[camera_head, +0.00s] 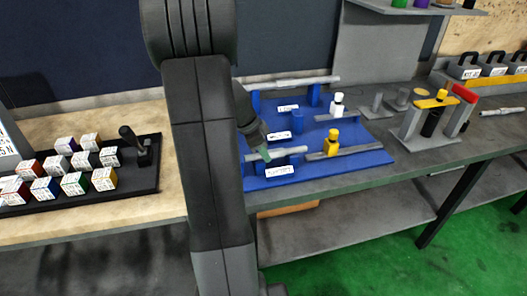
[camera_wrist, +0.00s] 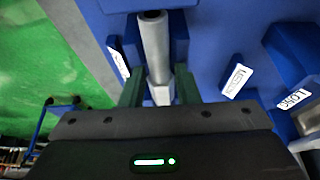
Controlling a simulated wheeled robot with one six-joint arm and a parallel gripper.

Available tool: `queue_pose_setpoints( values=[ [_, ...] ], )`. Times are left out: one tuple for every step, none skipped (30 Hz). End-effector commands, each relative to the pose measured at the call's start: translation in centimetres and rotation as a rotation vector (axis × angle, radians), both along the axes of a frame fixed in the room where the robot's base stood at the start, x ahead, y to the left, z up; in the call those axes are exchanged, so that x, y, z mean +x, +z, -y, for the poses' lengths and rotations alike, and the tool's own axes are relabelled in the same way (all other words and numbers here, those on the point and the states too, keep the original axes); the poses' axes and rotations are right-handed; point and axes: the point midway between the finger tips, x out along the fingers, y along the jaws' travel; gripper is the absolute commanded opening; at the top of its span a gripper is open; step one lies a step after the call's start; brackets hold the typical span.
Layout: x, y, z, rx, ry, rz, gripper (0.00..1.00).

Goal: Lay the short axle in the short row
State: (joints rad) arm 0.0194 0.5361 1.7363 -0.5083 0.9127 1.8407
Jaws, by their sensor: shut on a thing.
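A grey stepped axle (camera_head: 285,153) lies level at the front row of the blue rack (camera_head: 352,172), behind the front white label (camera_head: 280,170), whose text is too small to read surely. My gripper (camera_head: 262,153) is shut on this axle near its left part, with green fingers. In the wrist view the axle (camera_wrist: 154,45) runs away between the fingers of my gripper (camera_wrist: 159,88). A blue support (camera_wrist: 180,40) stands beside and around its far end; I cannot tell whether the axle rests on it or hovers just above. A longer axle (camera_head: 290,84) lies on the rear supports.
The middle label (camera_head: 280,135) has an empty blue support (camera_head: 297,117) near it. A black tray (camera_head: 95,185) with several boxes is at left. A yellow-and-red stand (camera_head: 437,102) is at right.

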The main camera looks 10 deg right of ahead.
Motion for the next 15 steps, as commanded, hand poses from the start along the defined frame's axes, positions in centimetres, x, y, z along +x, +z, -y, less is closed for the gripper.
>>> queue_pose_setpoints(
  values=[
    [-0.03,-0.03,-0.05,0.001,0.001,-0.001,0.33],
    [-0.03,-0.03,-0.05,0.001,0.001,-0.001,0.38],
    [-0.03,-0.04,-0.06,0.001,0.001,-0.001,0.46],
    [-0.03,-0.04,-0.06,0.001,0.001,-0.001,0.5],
    [-0.03,-0.04,-0.06,0.001,0.001,-0.001,0.5],
    [-0.03,-0.04,-0.06,0.001,0.001,-0.001,0.5],
    [-0.03,-0.04,-0.07,0.001,0.001,-0.001,0.5],
    [-0.03,-0.04,-0.07,0.001,0.001,-0.001,0.5],
    [-0.03,-0.04,-0.07,0.002,0.001,-0.001,0.5],
    [-0.03,-0.04,-0.07,0.002,0.001,-0.001,0.5],
    [-0.03,-0.03,-0.07,0.002,0.001,-0.001,0.5],
    [-0.03,0.01,-0.07,0.002,0.001,-0.001,0.5],
    [-0.03,0.09,-0.08,0.002,0.001,-0.001,0.5],
    [-0.03,0.18,-0.07,0.002,0.001,-0.001,0.5],
    [-0.02,0.36,-0.08,0.002,0.001,-0.001,0.5]
  ],
)
